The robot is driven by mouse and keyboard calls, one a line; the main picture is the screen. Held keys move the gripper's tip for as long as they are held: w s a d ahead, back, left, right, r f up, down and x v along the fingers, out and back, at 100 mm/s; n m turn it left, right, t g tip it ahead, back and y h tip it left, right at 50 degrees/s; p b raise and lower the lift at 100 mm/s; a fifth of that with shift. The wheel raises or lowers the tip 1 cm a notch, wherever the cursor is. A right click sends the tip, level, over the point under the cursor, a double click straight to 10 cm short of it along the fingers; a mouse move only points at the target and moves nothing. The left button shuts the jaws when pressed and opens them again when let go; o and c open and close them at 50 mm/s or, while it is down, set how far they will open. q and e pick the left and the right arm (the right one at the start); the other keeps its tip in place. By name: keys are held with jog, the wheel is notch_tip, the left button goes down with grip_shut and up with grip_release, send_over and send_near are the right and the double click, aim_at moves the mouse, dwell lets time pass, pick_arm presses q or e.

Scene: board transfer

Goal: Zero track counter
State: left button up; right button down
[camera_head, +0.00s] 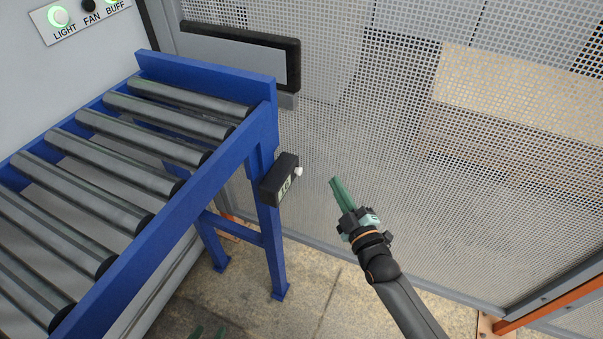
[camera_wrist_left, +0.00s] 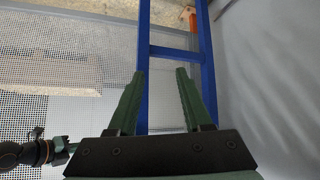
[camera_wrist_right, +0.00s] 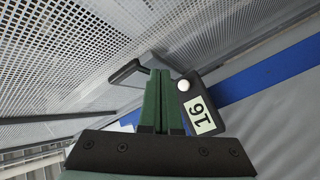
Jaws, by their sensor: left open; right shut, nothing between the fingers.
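The track counter (camera_head: 279,182) is a small black box on the blue leg at the conveyor's corner. Its pale display seems to read 16, and a white round knob (camera_head: 298,171) sticks out of its right side. In the right wrist view the counter's display (camera_wrist_right: 199,114) shows tilted, with the knob (camera_wrist_right: 183,85) beside my fingertips. My right gripper (camera_head: 335,181) is shut and empty, a short gap to the right of the knob. My left gripper (camera_wrist_left: 155,72) is open and empty; only its green fingertips (camera_head: 208,332) show at the head view's bottom edge.
A blue-framed roller conveyor (camera_head: 200,220) fills the left. A perforated mesh wall (camera_head: 350,120) stands behind the counter. A panel (camera_head: 85,18) labelled LIGHT, FAN, BUFF is at top left, with a green-lit button. The floor right of the leg is clear.

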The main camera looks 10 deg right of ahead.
aim_at(299, 171)
pick_arm(q)
jog(key=shift+w+d+f+b, duration=0.1)
jog(key=shift+w+d+b, duration=0.35)
jog(key=shift+w+b, duration=0.15)
pick_arm(e)
jog(key=w+a, duration=0.2)
jog(key=a, duration=0.1)
jog(key=w+a, duration=0.1)
jog(key=shift+a, duration=0.3)
pick_arm(q)
jog(key=shift+s+f, duration=0.15)
jog(key=shift+f, duration=0.05)
jog(key=shift+r, duration=0.1)
pick_arm(e)
jog(key=shift+w+a, duration=0.1)
jog(key=shift+w, duration=0.05)
dwell(0.9)
jog(key=shift+w+a, duration=0.15)
jog(key=shift+a, duration=0.1)
